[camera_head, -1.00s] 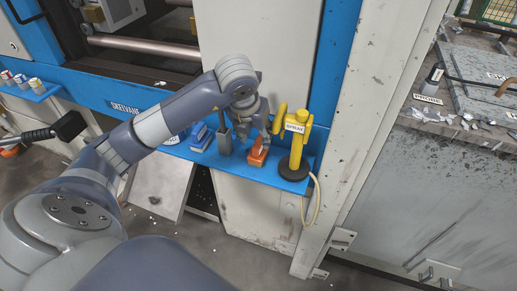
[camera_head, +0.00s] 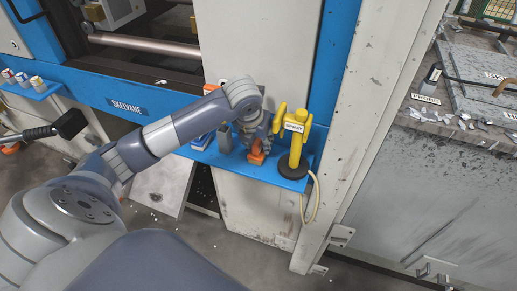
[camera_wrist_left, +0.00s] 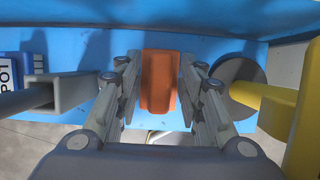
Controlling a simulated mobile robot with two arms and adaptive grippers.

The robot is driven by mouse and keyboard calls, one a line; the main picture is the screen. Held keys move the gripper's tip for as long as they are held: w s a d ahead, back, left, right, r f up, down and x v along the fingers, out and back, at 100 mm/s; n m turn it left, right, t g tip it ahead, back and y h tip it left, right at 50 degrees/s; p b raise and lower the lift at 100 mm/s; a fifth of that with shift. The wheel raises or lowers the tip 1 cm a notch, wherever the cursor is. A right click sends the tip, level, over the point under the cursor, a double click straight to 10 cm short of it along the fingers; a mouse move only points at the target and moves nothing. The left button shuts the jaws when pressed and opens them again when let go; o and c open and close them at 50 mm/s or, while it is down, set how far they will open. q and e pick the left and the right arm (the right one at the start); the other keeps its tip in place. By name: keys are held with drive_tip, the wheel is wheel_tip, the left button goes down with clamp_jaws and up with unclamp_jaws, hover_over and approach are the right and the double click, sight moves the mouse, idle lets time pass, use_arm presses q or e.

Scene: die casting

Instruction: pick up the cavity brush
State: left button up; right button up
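The cavity brush, seen as an orange block (camera_head: 256,154), stands on the blue shelf (camera_head: 285,182) at the front of the machine, left of the yellow spray tool. My left gripper (camera_head: 258,143) is lowered over it from above and hides its upper part. In the left wrist view the orange block (camera_wrist_left: 159,82) lies between the two fingers of the left gripper (camera_wrist_left: 160,85). The fingers are apart, one on each side, with narrow gaps that show between them and the block. My right gripper is not in view.
The yellow spray tool (camera_head: 294,143) on its dark round base stands close right of the gripper. A grey square holder (camera_head: 224,137) stands close left, with blue-and-white boxes (camera_head: 201,138) beyond it. A white post (camera_head: 355,130) rises right of the shelf.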

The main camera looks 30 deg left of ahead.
sight(257, 139)
use_arm(q)
drive_tip(key=shift+c, duration=0.5)
drive_tip(key=shift+r, duration=0.15)
drive_tip(key=shift+w+r+b, duration=0.1)
drive_tip(key=shift+r+b, duration=0.4)
drive_tip(key=shift+r, duration=0.15)
drive_tip(key=shift+s+a+r+b, duration=0.15)
drive_tip(key=shift+r+b, duration=0.15)
drive_tip(key=shift+r, duration=0.2)
drive_tip(key=shift+s+r+b, duration=0.1)
drive_tip(key=shift+r+b, duration=0.15)
drive_tip(key=shift+r, duration=0.2)
drive_tip(key=s+a+b, duration=0.1)
drive_tip(key=s, duration=0.2)
drive_tip(key=s+a+b, duration=0.1)
drive_tip(key=s, duration=0.2)
drive_tip(key=s+b, duration=0.2)
drive_tip(key=s, duration=0.1)
drive_tip(key=shift+a+r, duration=0.2)
drive_tip(key=shift+a, duration=0.2)
clamp_jaws()
drive_tip(key=s+a+r+b, duration=0.1)
drive_tip(key=s+b, duration=0.5)
drive_tip(key=b, duration=0.1)
drive_tip(key=shift+a, duration=0.25)
drive_tip(key=shift+r, duration=0.1)
